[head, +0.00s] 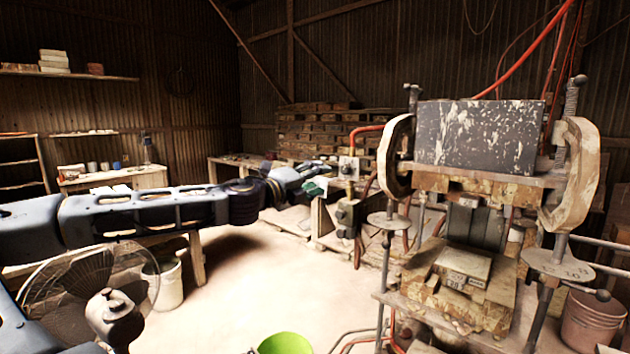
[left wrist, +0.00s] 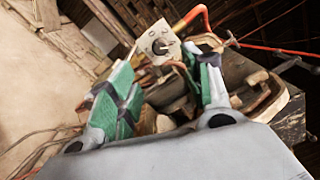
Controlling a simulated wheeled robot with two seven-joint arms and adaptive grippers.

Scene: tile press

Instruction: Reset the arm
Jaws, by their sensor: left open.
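My left arm reaches in from the left of the head view. Its left gripper (head: 314,178) is in mid-air, left of the tile press (head: 476,138) and in front of the press's control box. In the left wrist view the gripper's green-padded fingers (left wrist: 160,95) are spread apart with nothing between them. The control box (left wrist: 158,44) with its dial shows beyond the fingertips, and it also stands beside the press in the head view (head: 348,168). My right gripper is not in view.
A fan (head: 100,285) and a white bucket (head: 163,284) stand at lower left. A green bucket (head: 285,344) is at the bottom edge. A pinkish bucket (head: 592,320) is at lower right. Bare floor (head: 250,270) lies under the arm. Red hoses run around the press.

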